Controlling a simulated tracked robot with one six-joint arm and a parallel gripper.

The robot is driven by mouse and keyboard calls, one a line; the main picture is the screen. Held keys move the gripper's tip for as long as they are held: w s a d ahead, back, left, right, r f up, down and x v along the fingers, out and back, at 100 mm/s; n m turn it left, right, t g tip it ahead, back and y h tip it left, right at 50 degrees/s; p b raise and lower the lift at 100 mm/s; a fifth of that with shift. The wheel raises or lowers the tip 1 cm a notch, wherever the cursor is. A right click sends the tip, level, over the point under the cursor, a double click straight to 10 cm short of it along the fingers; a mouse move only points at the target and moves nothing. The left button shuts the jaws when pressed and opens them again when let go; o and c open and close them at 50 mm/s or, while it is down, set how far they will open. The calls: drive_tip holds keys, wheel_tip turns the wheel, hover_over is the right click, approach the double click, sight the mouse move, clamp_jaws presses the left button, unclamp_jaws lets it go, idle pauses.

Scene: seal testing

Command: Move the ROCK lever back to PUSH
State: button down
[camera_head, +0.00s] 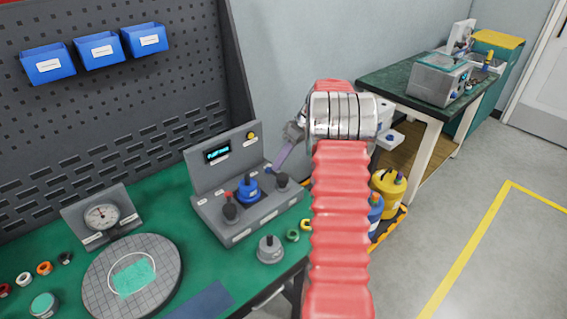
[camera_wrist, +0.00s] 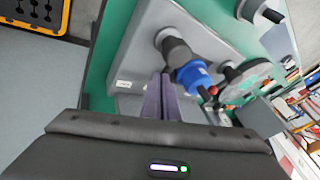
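A grey console (camera_head: 203,203) with a lit display stands on the green bench in the head view. It carries a dark knob (camera_head: 230,211) at left, a blue fitting (camera_head: 247,189) in the middle and a grey knob (camera_head: 281,181) at right. Labels are too small to read, so I cannot tell which part is the ROCK lever or its setting. My gripper (camera_head: 271,171) has purple fingers reaching down by the console's right end. In the wrist view the fingers (camera_wrist: 160,78) lie close together, with the grey knob (camera_wrist: 177,50) and blue fitting (camera_wrist: 192,76) just beyond. Contact is unclear.
A round grey plate (camera_head: 95,290) and a dial gauge (camera_head: 101,216) stand left of the console. A small grey knobbed piece (camera_head: 270,250) and coloured rings lie in front. A pegboard (camera_head: 120,110) rises behind. My red arm covers part of the right side.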

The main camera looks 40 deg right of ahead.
drive_tip(key=shift+w+a+f+n+g, duration=0.15)
drive_tip(key=shift+a+n+g, duration=0.25)
drive_tip(key=shift+n, duration=0.4)
drive_tip(key=shift+a, duration=0.25)
drive_tip(key=shift+w, duration=0.1)
drive_tip(key=shift+w+d+r, duration=0.35)
drive_tip(key=shift+w+d, duration=0.15)
drive_tip(key=shift+d, duration=0.3)
drive_tip(key=shift+w+d+r, duration=0.3)
drive_tip(key=shift+w+d, duration=0.15)
drive_tip(key=shift+d, duration=0.35)
drive_tip(key=v, duration=1)
drive_tip(key=shift+w+d, duration=0.2)
